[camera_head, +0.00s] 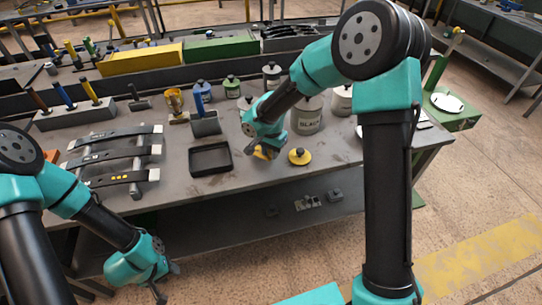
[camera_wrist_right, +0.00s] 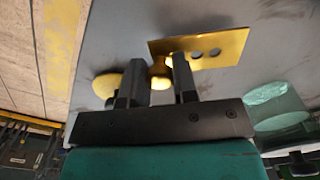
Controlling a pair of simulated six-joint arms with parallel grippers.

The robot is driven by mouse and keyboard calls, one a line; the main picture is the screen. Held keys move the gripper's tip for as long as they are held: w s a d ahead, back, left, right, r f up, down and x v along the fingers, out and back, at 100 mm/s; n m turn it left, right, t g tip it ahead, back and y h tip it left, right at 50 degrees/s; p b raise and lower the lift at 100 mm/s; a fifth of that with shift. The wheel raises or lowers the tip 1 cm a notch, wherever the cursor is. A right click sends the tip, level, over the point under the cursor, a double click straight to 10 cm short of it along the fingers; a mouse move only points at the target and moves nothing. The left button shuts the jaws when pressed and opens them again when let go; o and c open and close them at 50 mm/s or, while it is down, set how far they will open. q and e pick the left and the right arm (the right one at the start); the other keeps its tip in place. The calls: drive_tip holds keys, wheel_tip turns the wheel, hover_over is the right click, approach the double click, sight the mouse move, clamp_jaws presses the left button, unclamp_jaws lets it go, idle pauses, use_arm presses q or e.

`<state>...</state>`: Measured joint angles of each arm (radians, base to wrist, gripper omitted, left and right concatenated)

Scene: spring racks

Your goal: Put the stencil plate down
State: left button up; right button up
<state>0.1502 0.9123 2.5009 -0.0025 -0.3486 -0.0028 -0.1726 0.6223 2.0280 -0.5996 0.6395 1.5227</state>
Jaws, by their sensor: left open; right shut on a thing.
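The stencil plate (camera_wrist_right: 222,47) is a flat brass-yellow plate with round holes. My right gripper (camera_wrist_right: 158,80) is shut on its yellow knob, with the plate spread out beyond the fingertips. In the head view the plate (camera_head: 262,154) shows as a small yellow patch, mostly hidden under my right gripper (camera_head: 265,147), low at the front part of the bench. I cannot tell whether it touches the bench top. My left gripper (camera_head: 162,289) is open and empty, in front of the bench at the lower left.
A round yellow lid (camera_head: 299,157) with a dark knob lies just right of the plate. A black tray (camera_head: 210,160) is to the left. A paint can (camera_head: 307,117) and several jars stand behind. A spring rack (camera_head: 118,156) is farther left. The bench's front edge is close.

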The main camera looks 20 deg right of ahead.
drive_tip(key=shift+f, duration=1.2)
drive_tip(key=shift+f, duration=0.1)
drive_tip(key=o, duration=0.8)
wheel_tip(320, 180, up, 12)
drive_tip(key=shift+r, duration=0.15)
